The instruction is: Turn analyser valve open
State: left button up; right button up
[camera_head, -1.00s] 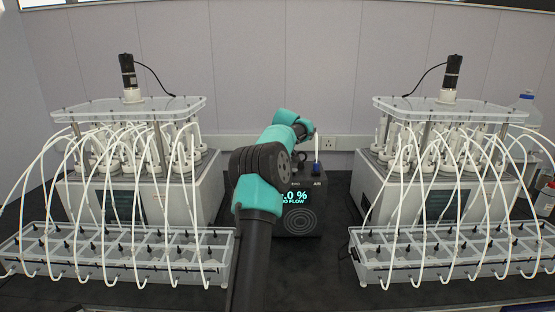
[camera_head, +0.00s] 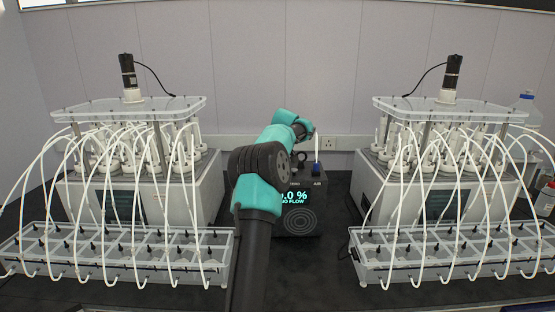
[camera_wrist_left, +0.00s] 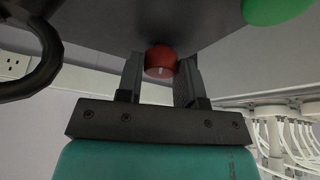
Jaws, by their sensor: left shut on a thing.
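The analyser (camera_head: 298,222) is a dark box at the centre back of the bench in the head view. Its lit display shows ".0 %" and "NO FLOW", with the left part covered by my left arm. In the left wrist view, a red knob (camera_wrist_left: 160,57) with a small white mark sits between the fingers of my left gripper (camera_wrist_left: 160,72). The gripper is shut on this knob, one finger at each side. In the head view, my arm hides the knob and the fingertips. My right gripper is in neither view.
A green round part (camera_wrist_left: 275,8) and a dark curved handle (camera_wrist_left: 40,60) flank the knob. Reactor units stand left (camera_head: 190,190) and right (camera_head: 372,190), with clear tube trays (camera_head: 215,265) in front. A blue fitting (camera_head: 316,168) tops the analyser.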

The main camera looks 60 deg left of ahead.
pick_arm(q)
jog(key=m+t, duration=0.1)
jog(key=m, duration=0.2)
jog(key=shift+s+m+h, duration=0.1)
jog(key=shift+m+h, duration=0.2)
jog(key=shift+m, duration=0.1)
jog(key=m+t, duration=0.1)
jog(key=m, duration=0.2)
jog(key=shift+a+m+t+h, duration=0.1)
jog(key=shift+m+t+h, duration=0.2)
jog(key=shift+h, duration=0.1)
jog(key=m+h, duration=0.1)
jog(key=m, duration=0.2)
jog(key=shift+m+t, duration=0.3)
jog(key=shift+t, duration=0.1)
jog(key=shift+m+h, duration=0.7)
jog(key=shift+m, duration=1)
jog(key=o, duration=0.9)
jog(key=shift+r, duration=0.1)
